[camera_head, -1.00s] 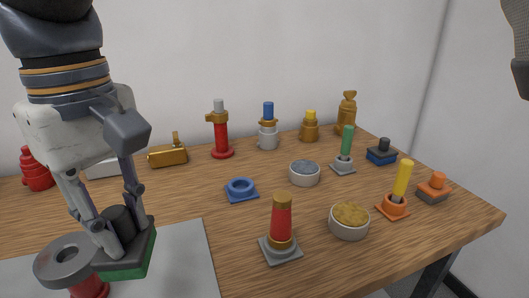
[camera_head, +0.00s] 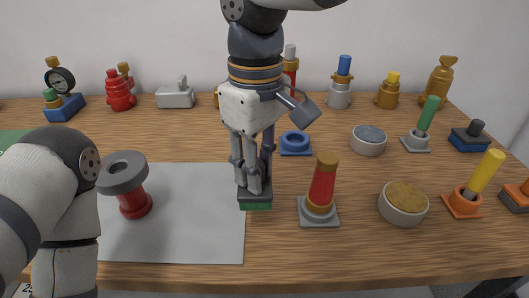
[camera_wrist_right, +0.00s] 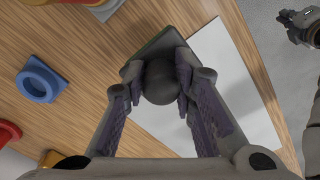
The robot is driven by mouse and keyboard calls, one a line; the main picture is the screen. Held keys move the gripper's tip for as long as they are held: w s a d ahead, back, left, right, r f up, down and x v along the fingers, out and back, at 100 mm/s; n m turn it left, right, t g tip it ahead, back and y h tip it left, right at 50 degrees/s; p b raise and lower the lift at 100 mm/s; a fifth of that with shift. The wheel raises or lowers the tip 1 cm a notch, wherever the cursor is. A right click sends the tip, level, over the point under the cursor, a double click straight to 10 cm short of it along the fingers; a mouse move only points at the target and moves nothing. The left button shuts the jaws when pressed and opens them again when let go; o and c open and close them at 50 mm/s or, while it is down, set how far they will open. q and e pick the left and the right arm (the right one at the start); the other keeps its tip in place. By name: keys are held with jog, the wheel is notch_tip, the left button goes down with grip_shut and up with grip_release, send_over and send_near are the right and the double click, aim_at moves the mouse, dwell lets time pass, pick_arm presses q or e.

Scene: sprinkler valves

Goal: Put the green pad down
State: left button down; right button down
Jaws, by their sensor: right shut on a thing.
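The green pad (camera_head: 257,205) is a small square block with a dark top, a green lower edge and a dark round knob. My right gripper (camera_head: 254,185) is shut on the knob and holds the pad upright at the right edge of the grey mat (camera_head: 195,240). I cannot tell whether the pad touches the table. In the right wrist view, the fingers close around the dark knob (camera_wrist_right: 160,82), with the pad (camera_wrist_right: 150,50) partly hidden behind them. My left arm stands at the left of the head view; its gripper is not clearly seen.
A red spool with a grey ring (camera_head: 122,175) stands on the mat. A red and gold piece on a grey base (camera_head: 321,190) stands close right of the pad. A blue ring (camera_head: 295,143) lies behind. Bowls (camera_head: 403,203) and several valve parts fill the right. The front strip is clear.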

aim_at(265, 185)
jog(key=shift+w+d+f, duration=0.2)
jog(key=shift+w+f, duration=0.1)
jog(key=shift+f, duration=0.15)
jog(key=shift+w+d+f, duration=0.15)
jog(key=shift+w+f, duration=0.15)
jog(key=shift+f, duration=0.15)
jog(key=f, duration=0.3)
jog(key=shift+w+d+f, duration=0.2)
jog(key=shift+w+f, duration=0.1)
jog(key=c, duration=1.3)
grip_release()
jog(key=shift+f, duration=0.15)
jog(key=shift+c, duration=0.2)
notch_tip(265, 185, up, 12)
jog(key=shift+r, duration=0.2)
